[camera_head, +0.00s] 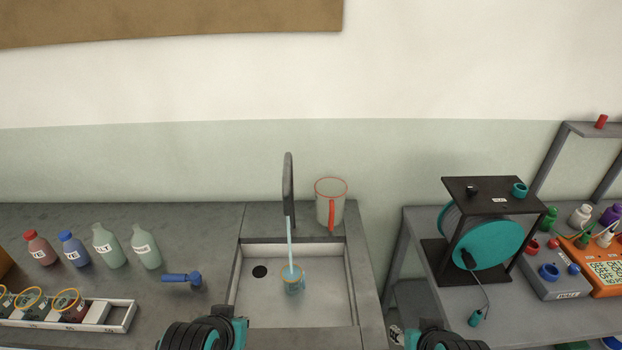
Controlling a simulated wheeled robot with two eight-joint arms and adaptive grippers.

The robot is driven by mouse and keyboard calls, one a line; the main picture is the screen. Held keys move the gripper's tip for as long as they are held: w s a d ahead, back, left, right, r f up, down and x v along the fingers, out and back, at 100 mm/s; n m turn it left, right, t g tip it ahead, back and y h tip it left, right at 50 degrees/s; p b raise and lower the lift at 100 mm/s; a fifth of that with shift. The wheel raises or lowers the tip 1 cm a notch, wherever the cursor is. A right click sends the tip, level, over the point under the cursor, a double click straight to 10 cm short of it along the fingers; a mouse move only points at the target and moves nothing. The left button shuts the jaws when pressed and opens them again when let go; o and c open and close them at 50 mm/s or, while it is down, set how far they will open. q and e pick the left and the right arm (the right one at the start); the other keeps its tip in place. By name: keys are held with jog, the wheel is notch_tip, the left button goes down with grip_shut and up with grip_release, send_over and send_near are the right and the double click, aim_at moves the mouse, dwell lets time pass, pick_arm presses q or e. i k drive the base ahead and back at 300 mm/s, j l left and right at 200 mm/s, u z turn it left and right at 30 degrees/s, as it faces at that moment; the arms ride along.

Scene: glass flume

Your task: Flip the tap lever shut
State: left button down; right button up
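The dark grey tap spout (288,185) rises at the back of the sink (335,300). Only black ribbed and teal parts of my two arms show at the bottom edge, the left one below the lever, the right one right of the sink. I see no fingers of either gripper.
A clear jug (330,203) with a red rim stands behind the sink. Several bottles (107,246) and a white rack of jars (122,317) are left of the lever. A teal reel (488,243) sits on the right table. The counter around the lever is clear.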

aim_at(194, 277)
jog(key=u, duration=1.25)
jog(key=l+z, duration=0.2)
jog(key=z, duration=0.2)
jog(key=k, duration=0.05)
